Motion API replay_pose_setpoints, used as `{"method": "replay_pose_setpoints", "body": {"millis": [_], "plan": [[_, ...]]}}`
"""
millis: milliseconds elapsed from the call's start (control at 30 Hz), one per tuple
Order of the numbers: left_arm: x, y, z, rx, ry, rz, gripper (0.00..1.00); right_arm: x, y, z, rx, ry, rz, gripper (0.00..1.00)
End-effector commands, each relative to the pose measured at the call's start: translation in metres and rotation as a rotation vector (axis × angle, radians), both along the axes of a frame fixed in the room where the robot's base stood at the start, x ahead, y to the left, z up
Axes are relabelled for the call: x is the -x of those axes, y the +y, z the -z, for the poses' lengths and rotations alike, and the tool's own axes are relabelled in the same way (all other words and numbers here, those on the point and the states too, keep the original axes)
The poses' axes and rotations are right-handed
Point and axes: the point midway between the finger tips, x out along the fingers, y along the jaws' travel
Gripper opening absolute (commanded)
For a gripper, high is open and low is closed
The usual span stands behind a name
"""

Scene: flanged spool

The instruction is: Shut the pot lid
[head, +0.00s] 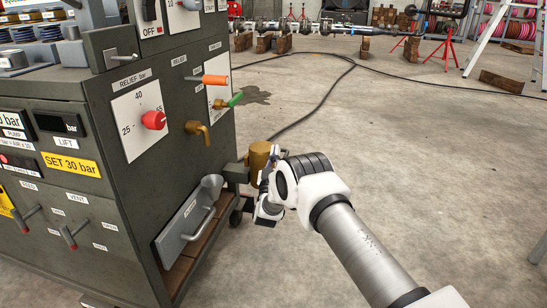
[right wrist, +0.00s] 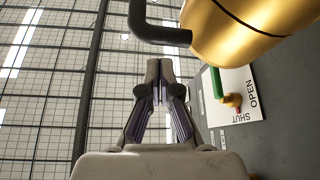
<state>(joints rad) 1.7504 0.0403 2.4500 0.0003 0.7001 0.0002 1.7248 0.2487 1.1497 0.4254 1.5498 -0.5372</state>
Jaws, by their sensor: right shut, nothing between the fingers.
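A brass pot (head: 257,158) sticks out from the right side of the grey cabinet in the head view. It shows large at the top of the right wrist view (right wrist: 245,22), with a dark seam across it. I cannot tell which part is its lid or whether the lid is open. My right gripper (head: 269,166) is just right of the pot, partly in front of it, pointing up. In the right wrist view its fingers (right wrist: 160,70) are shut and empty, below and left of the pot, with a visible gap. My left gripper is not in view.
A dark bent bar (right wrist: 155,22) crosses above the fingertips in the right wrist view. The grey cabinet (head: 120,200) fills the left, with a brass tap (head: 198,130), an orange handle (head: 215,80) and a green handle (head: 235,99). Concrete floor (head: 430,160) at right is mostly clear.

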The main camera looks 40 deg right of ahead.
Motion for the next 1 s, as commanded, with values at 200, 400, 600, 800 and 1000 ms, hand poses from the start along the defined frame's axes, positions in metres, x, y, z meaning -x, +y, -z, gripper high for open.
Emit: {"method": "replay_pose_setpoints", "body": {"millis": [200,400,600,800,1000], "plan": [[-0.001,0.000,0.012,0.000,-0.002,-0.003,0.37,0.005,-0.004,0.019,-0.082,-0.096,0.000,0.00],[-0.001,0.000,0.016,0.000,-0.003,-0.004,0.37,0.008,-0.007,0.028,-0.080,-0.092,0.000,0.00],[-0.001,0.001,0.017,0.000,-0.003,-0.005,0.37,0.009,-0.007,0.031,-0.079,-0.091,0.000,0.00],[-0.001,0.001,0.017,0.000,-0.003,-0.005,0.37,0.009,-0.007,0.032,-0.080,-0.089,0.000,0.00],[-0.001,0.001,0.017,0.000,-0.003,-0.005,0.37,0.009,-0.007,0.033,-0.080,-0.088,0.000,0.00]]}}
